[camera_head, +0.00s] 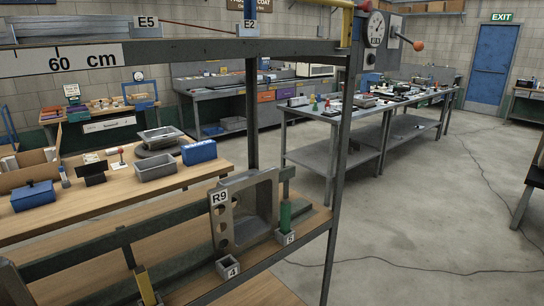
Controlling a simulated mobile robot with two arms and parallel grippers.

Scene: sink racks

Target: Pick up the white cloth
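I cannot make out a white cloth anywhere in the head view. Some small pale items (92,157) lie on the wooden table at left, too small to identify. Neither of my grippers shows in this view.
A blue box (199,152) and grey bin (155,167) stand behind. Cables cross the open floor (430,220) at right.

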